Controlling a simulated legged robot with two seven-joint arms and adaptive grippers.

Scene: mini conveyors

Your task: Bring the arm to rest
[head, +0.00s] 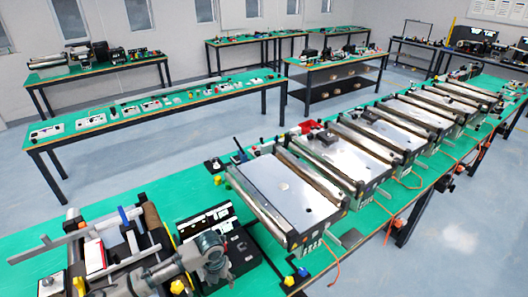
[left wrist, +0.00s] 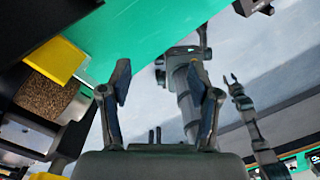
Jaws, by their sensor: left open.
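My left gripper (head: 210,256) is at the lower left of the head view, over the near end of the green conveyor table (head: 190,199). In the left wrist view the same gripper (left wrist: 167,82) has its two dark fingers wide apart, with nothing between them. My other arm shows at the right of the left wrist view, and its gripper (left wrist: 233,85) looks small, with its prongs apart and nothing visible between them. The right gripper is not seen in the head view.
A rig with a brown roller (head: 153,216) stands close beside the left gripper; the roller also shows in the left wrist view (left wrist: 47,93). A flat conveyor (head: 284,187) and several more run away to the right. Grey floor (head: 195,145) is clear between the tables.

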